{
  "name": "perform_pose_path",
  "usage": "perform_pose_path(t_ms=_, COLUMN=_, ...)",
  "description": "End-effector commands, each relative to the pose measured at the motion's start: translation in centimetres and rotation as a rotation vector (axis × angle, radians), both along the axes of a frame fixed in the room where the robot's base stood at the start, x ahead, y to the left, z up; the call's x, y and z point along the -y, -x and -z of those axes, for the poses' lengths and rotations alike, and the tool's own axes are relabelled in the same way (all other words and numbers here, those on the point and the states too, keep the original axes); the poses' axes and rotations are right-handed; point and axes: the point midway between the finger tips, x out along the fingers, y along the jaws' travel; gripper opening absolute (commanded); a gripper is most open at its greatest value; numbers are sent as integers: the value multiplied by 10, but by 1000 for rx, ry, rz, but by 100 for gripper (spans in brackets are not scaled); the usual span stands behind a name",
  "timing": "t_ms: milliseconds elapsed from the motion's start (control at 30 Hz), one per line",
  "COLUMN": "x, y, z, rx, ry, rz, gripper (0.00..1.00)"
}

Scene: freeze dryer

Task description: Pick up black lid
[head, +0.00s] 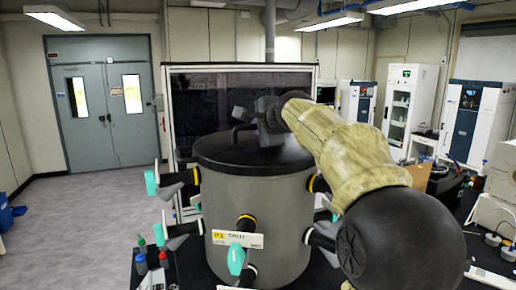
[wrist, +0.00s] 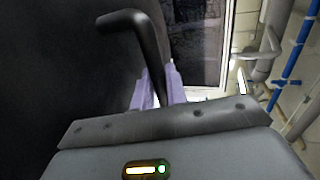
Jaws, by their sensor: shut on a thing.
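The black lid (head: 222,152) is a round dark disc on top of the grey cylindrical chamber (head: 255,215); I cannot see a gap between them. Its bent black handle (head: 240,130) rises from the top. My gripper (head: 262,122) is above the lid, partly hidden by its own dark body and my arm. In the wrist view, the pale purple fingers (wrist: 160,90) are shut on the black handle (wrist: 152,50), one on each side. The lid's dark surface (wrist: 50,65) fills the left of that view.
Several side ports with teal-ended clamps (head: 151,183) stick out around the chamber. A dark-panelled frame (head: 215,95) stands behind it. Small bottles (head: 141,263) stand at the lower left. Open floor (head: 80,220) lies at the left, before grey double doors (head: 103,105). White cabinets (head: 408,105) stand at the right.

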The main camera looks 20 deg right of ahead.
Motion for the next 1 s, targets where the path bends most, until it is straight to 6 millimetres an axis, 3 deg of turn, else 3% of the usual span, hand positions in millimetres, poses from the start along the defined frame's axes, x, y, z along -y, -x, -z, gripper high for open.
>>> perform_pose_path(t_ms=567, x=-1, y=0, z=-5, rx=6, ry=3, rz=0, gripper=0)
perform_pose_path(t_ms=767, x=-1, y=0, z=-19, rx=10, ry=4, rz=-1, gripper=0)
perform_pose_path(t_ms=1000, x=-1, y=0, z=-50, rx=11, ry=3, rz=-2, gripper=0)
